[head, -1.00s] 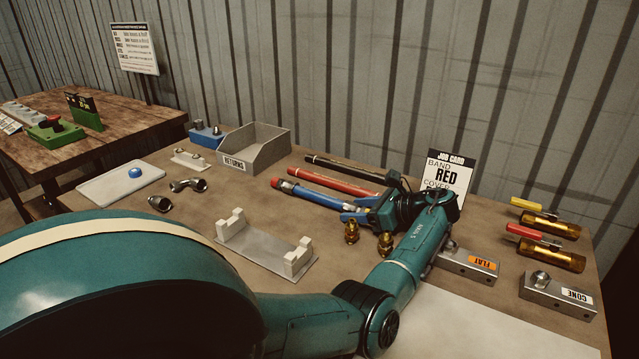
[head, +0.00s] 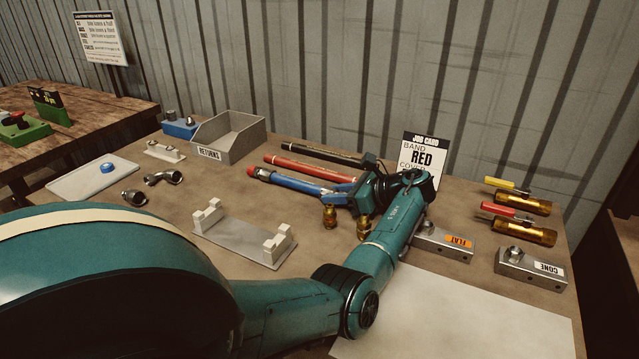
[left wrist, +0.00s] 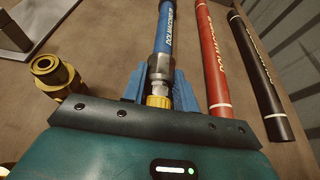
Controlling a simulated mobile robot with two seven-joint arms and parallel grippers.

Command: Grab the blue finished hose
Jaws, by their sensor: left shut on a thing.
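The blue hose (head: 300,184) lies on the bench, with a red band at its far left end. My left gripper (head: 346,194) is at the hose's right end. Its blue fingers (left wrist: 157,88) are shut on the hose's fitting, one on each side. I cannot see any gap under the hose. My right gripper is not in view.
A red hose (head: 304,166) and a black hose (head: 320,153) lie behind, roughly parallel. Brass fittings (head: 330,216) stand close in front of the gripper. A white cradle (head: 240,235), a grey RETURNS bin (head: 232,140) and a job card (head: 424,156) are around.

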